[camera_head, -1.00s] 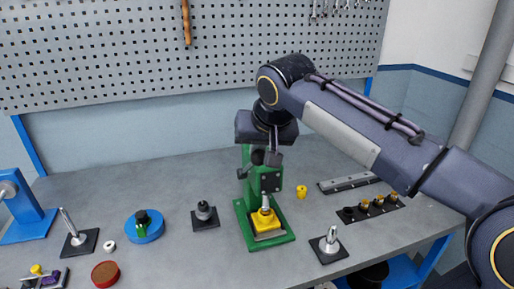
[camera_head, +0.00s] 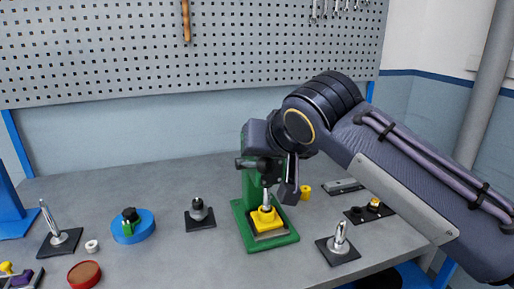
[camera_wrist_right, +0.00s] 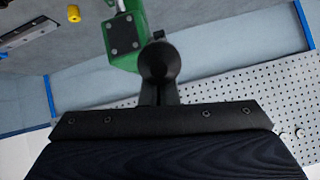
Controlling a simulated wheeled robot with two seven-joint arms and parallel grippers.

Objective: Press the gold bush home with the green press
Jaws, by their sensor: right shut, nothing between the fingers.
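The green press (camera_head: 283,240) stands mid-bench, its column partly hidden behind my right arm. A yellow block (camera_head: 266,216) sits on its base under the silver ram (camera_head: 267,198), which comes down to it or just above it. I cannot make out a gold bush in the block. My right gripper (camera_head: 289,188) is shut and empty, pointing down beside the press head. The press's dark lever end (camera_head: 247,163) sticks out left. In the right wrist view, a dark round knob (camera_wrist_right: 158,60) lies directly before the shut fingers (camera_wrist_right: 158,92), beside the green head (camera_wrist_right: 124,38); contact is unclear.
A yellow spool (camera_head: 305,190) stands close right of the press. A black strip (camera_head: 357,217) holding a gold piece (camera_head: 375,202) is partly behind my arm. A silver post on a black plate (camera_head: 339,245) stands front right. A blue round fixture (camera_head: 133,229) is left.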

